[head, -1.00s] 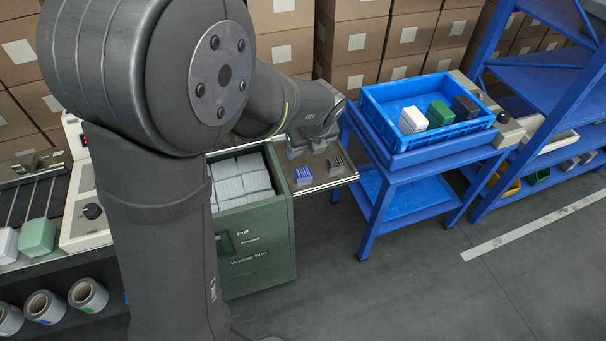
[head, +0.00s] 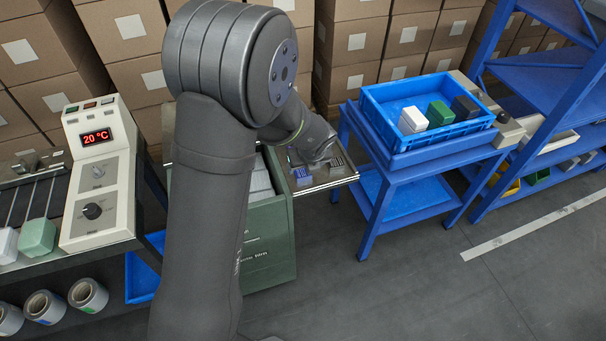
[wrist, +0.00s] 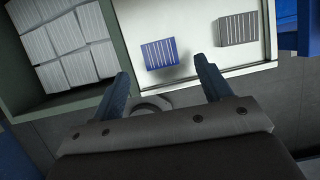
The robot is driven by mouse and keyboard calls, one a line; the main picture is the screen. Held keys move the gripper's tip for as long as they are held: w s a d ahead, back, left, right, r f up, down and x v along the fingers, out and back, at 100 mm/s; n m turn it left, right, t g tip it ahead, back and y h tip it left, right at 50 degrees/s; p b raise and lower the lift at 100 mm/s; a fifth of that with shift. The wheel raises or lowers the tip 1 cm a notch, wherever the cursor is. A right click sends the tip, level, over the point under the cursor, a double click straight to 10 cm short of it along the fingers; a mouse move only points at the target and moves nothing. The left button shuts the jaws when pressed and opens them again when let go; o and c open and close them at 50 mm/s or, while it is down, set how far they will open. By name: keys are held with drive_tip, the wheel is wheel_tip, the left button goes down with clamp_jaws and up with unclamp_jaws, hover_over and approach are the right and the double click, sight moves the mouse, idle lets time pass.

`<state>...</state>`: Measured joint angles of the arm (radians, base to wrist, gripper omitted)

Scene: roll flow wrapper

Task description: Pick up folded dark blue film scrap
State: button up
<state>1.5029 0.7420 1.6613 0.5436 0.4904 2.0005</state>
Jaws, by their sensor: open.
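The folded dark blue film scrap (wrist: 161,53) lies on a pale tray, with light stripes across it. It also shows in the head view (head: 301,175) on the metal shelf beside the green bin. In the wrist view my gripper (wrist: 165,80) is open and empty. The scrap lies ahead of and between its two fingers, apart from both. In the head view my arm's wrist hangs over the shelf and hides most of the gripper.
A grey striped scrap (wrist: 237,28) lies to the right of the blue one. The green bin (head: 268,240) holds several white packs. A blue crate (head: 429,135) with white, green and black blocks stands on a blue table to the right.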

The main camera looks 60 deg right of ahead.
sight(303, 172)
drive_tip(key=shift+x, duration=2.6)
drive_tip(key=shift+a, duration=0.1)
drive_tip(key=c, duration=1.1)
